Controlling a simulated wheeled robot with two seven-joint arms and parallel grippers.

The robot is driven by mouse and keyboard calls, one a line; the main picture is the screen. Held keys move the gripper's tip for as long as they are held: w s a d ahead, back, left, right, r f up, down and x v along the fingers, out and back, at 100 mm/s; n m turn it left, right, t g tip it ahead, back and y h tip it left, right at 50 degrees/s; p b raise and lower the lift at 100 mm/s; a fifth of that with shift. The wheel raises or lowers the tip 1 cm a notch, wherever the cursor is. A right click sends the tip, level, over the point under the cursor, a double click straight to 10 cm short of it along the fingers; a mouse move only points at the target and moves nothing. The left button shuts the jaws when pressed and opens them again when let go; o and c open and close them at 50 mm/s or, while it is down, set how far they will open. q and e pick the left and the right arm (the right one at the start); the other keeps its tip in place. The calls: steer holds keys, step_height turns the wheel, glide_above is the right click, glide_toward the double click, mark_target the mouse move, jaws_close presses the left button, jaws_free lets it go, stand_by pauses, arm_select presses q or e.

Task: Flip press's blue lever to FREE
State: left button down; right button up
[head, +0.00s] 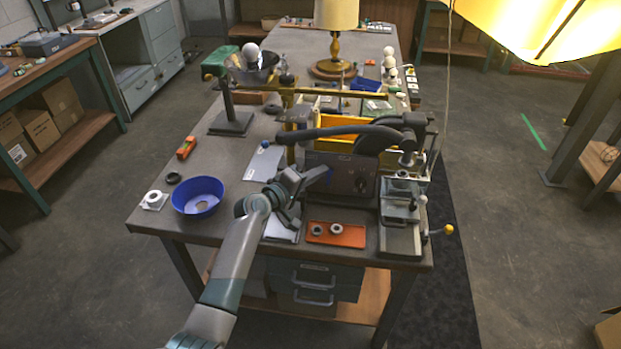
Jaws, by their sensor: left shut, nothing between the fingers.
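The press (400,212) stands at the front right of the bench, a grey metal machine with a dark box (345,180) at its left. A small blue piece, which looks like the blue lever (326,173), shows at the left of the box's front face. My left gripper (310,177) is shut and empty, right at this blue piece and partly covering it. I cannot tell whether they touch, and the lever's setting and any FREE marking are too small to read. My right gripper is not in view.
An orange tray (350,240) with small rings lies below the box, at the bench front. A blue bowl (198,208) sits at the left. A yellow bin (350,121) and a brass-coloured horizontal bar (335,93) stand behind.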

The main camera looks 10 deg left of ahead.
arm_select(q)
steer(key=shift+d+r, duration=0.2)
steer(key=shift+d, duration=0.5)
steer(key=shift+w+d+f, duration=0.15)
steer(key=shift+w+d, duration=0.15)
steer(key=shift+d, duration=0.35)
steer(key=shift+s+d, duration=0.15)
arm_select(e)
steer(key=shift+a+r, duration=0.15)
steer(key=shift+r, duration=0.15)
arm_select(q)
steer(key=shift+p, duration=0.3)
